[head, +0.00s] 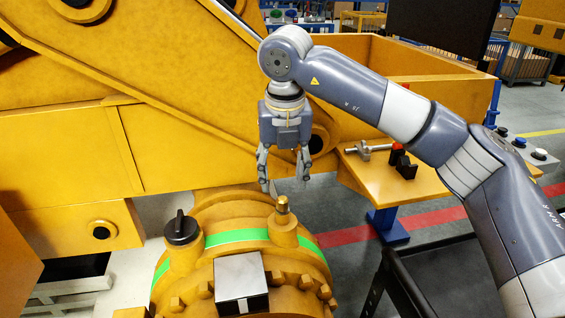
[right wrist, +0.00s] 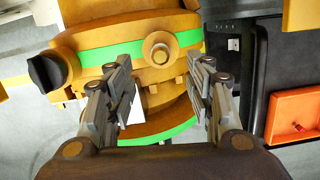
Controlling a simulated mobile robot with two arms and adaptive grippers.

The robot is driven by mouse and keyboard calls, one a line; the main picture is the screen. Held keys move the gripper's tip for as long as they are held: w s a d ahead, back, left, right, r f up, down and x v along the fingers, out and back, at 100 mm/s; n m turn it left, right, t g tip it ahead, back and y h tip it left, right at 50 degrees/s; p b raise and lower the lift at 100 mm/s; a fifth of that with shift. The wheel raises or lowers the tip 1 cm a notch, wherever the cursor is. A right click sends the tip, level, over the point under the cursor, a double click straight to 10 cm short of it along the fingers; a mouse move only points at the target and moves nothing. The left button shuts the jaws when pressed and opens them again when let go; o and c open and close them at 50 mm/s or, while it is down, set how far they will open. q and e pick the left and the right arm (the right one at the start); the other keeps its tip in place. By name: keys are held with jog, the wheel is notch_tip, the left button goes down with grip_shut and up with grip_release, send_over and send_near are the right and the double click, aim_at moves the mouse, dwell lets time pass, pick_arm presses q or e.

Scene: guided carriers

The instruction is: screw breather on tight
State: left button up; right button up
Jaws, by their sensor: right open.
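The breather (head: 282,206) is a small brass-coloured fitting standing upright on a yellow boss (head: 284,232) of the round yellow housing (head: 215,212). In the right wrist view the breather (right wrist: 160,54) is seen from above as a round piece on its boss. I cannot tell how far it is screwed in. My right gripper (head: 286,182) points down just above the breather, open and empty. In the right wrist view its fingers (right wrist: 163,72) are spread, with the breather beyond the gap between them. My left gripper is not in view.
A black knobbed cap (head: 181,229) stands left on the housing, and a grey block (head: 241,280) is in front. A yellow bench (head: 405,185) at right holds a metal tool (head: 365,150) and black blocks (head: 403,165). A red-orange tray (right wrist: 293,116) lies at right in the wrist view.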

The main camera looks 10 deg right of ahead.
aim_at(282, 198)
jog(key=f, duration=0.2)
jog(key=f+p, duration=0.1)
jog(key=f, duration=0.1)
jog(key=w+f+p, duration=0.1)
jog(key=f, duration=0.2)
jog(key=shift+w, duration=0.1)
jog(key=shift+f+p, duration=0.3)
jog(key=shift+f, duration=0.4)
grip_shut()
